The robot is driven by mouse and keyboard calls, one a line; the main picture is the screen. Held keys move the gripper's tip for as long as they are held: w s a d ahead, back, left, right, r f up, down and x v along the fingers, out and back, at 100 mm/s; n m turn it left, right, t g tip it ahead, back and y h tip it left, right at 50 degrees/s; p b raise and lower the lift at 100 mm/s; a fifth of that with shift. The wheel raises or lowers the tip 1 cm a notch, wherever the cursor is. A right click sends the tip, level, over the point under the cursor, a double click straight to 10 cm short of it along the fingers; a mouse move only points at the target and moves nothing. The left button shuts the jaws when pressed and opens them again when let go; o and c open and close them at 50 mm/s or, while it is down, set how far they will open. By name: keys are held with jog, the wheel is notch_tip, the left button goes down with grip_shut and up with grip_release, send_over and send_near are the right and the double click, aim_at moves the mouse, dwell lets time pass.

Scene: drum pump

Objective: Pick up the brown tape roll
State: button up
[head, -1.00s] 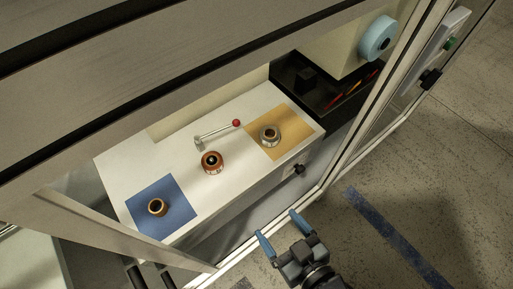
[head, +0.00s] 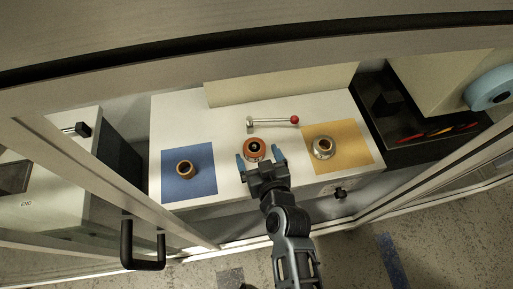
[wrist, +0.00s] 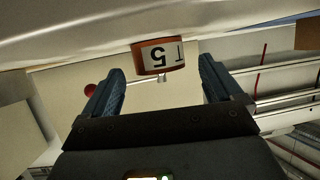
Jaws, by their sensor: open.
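The brown tape roll (head: 254,147) looks like a short orange-brown ring with a dark centre. It rests on the white worktop between the blue and yellow mats. The wrist view shows its side (wrist: 158,55) with a white label bearing upside-down black characters. My gripper (head: 260,156) is open and empty, low over the front of the worktop. Its blue fingers point at the roll, one on each side. In the wrist view the roll lies between the fingertips, towards the top; I see no contact.
A brown ring (head: 186,170) sits on the blue mat (head: 203,156). A metal flanged part (head: 322,148) sits on the yellow mat (head: 356,145). A red-knobbed lever (head: 273,122) lies behind the roll. Cabinet frame bars (head: 120,185) border the opening. A black handle (head: 143,264) is at front left.

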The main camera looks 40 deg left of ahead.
aim_at(256, 152)
jog(key=x, duration=0.4)
jog(key=shift+w+a, duration=0.1)
jog(key=shift+w, duration=0.05)
jog(key=c, duration=1.2)
jog(key=shift+o, duration=0.2)
jog(key=shift+r, duration=0.1)
